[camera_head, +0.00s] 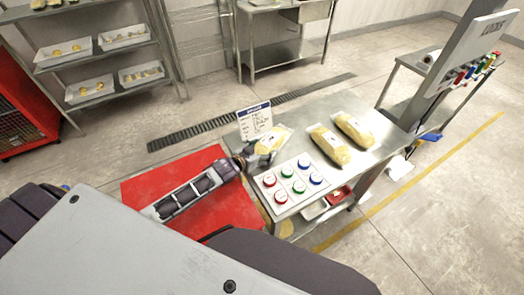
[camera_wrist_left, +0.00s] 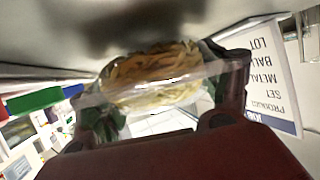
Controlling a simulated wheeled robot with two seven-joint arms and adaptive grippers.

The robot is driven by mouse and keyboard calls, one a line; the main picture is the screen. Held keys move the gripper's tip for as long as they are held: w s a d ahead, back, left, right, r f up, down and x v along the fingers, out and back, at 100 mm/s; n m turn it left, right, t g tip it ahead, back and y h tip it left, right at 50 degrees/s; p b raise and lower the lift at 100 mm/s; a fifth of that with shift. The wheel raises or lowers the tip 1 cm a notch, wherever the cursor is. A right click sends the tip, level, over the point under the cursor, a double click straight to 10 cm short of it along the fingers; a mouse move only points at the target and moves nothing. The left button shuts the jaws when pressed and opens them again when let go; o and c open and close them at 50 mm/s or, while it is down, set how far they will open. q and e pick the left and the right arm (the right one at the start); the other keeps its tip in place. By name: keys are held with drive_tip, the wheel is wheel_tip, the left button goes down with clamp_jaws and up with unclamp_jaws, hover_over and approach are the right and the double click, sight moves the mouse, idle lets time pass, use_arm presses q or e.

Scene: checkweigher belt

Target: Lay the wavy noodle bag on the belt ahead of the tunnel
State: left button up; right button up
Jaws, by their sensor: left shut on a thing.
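The wavy noodle bag (camera_wrist_left: 150,78) is clear with yellowish strands, seen between the two fingers in the left wrist view. In the head view the same bag (camera_head: 276,138) sticks out past my left gripper (camera_head: 256,157), low over the steel table (camera_head: 370,175). I cannot tell whether the bag touches the table. My left gripper (camera_wrist_left: 172,100) is shut on it. Two other noodle bags, one nearer (camera_head: 329,146) and one farther (camera_head: 354,129), lie on the table to the right. I cannot make out a belt or a tunnel. My right gripper is not in view.
A white sign (camera_head: 255,121) stands just behind my left gripper. A panel of red, green and blue round caps (camera_head: 290,184) lies in front. A red surface (camera_head: 150,183) is under my left arm. A post with a display board (camera_head: 466,50) rises at the right.

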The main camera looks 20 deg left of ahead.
use_arm(q)
drive_tip(key=shift+f, duration=0.15)
idle(0.3)
drive_tip(key=o, duration=1.4)
drive_tip(key=shift+s, duration=0.1)
drive_tip(key=shift+v, duration=5.95)
drive_tip(key=shift+o, duration=0.2)
